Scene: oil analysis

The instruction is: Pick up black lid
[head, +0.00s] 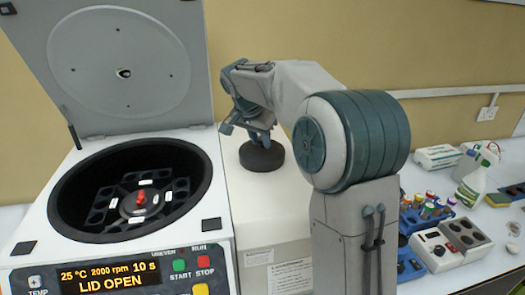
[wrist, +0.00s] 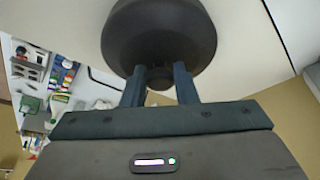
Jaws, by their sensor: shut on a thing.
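The black lid (head: 262,156) is a round dark disc with a knob on top, over the white surface right of the centrifuge in the head view. It fills the top middle of the wrist view (wrist: 160,35). My gripper (head: 262,136) is above it, pointing down, with its two fingers (wrist: 160,76) shut on the lid's knob. The knob is mostly hidden between the fingers. I cannot tell whether the lid still touches the surface.
The open centrifuge (head: 130,190) stands left, its cover (head: 125,60) raised and its display reading LID OPEN. At the right are a tube rack (head: 425,215) with coloured caps, a grey device (head: 452,240) and a spray bottle (head: 472,185). The white surface (head: 255,205) before the lid is clear.

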